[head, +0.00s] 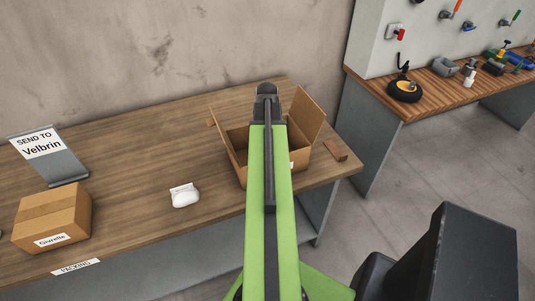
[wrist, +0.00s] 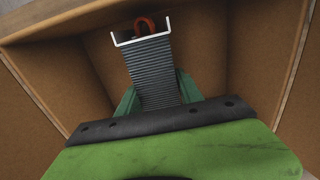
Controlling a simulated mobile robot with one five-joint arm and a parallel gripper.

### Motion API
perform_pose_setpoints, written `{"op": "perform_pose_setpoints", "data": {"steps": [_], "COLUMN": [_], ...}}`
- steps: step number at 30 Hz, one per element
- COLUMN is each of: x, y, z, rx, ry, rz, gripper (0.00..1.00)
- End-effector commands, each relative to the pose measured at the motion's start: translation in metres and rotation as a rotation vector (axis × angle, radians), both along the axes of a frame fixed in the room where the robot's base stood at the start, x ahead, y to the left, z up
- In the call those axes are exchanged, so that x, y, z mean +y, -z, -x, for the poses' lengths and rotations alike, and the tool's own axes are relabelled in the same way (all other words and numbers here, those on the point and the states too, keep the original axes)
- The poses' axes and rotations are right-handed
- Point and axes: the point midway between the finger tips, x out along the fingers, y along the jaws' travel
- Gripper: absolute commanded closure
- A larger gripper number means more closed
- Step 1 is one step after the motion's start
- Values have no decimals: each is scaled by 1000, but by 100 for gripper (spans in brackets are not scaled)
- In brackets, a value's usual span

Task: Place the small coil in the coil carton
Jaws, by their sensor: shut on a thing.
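The open coil carton (head: 307,113) stands on the right part of the packing table with its flaps raised. My gripper (head: 267,92) shows at the carton's far side in the head view, and my green arm hides much of the carton. In the wrist view brown carton walls (wrist: 62,72) surround my gripper (wrist: 141,38). A small reddish ring-shaped piece, which looks like the small coil (wrist: 146,24), shows at the gripper's tip. My gripper is shut on it. Most of the coil is hidden, and I cannot tell whether it touches the carton.
A closed carton labelled Giwelle (head: 52,220) and a "Send to Velbrin" sign (head: 50,155) stand at the left. A small white item (head: 184,196) lies mid-table. A brown block (head: 336,150) lies right of the carton. A tool bench (head: 440,90) stands at the back right.

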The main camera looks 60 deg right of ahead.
Motion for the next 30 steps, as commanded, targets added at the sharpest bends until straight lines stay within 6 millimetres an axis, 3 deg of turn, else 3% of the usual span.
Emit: {"op": "perform_pose_setpoints", "data": {"steps": [1, 2, 14, 15, 18, 19, 30], "x": [0, 0, 0, 0, 0, 0, 0], "y": [16, 18, 19, 17, 17, 17, 13], "z": [0, 0, 0, 0, -1, -1, -1], "rx": [0, 0, 0, 0, 0, 0, 0], "ry": [0, 0, -1, -1, -1, -1, -1], "rz": [0, 0, 0, 0, 0, 0, 0], "gripper": [100, 100, 100, 52, 39, 35, 35]}}
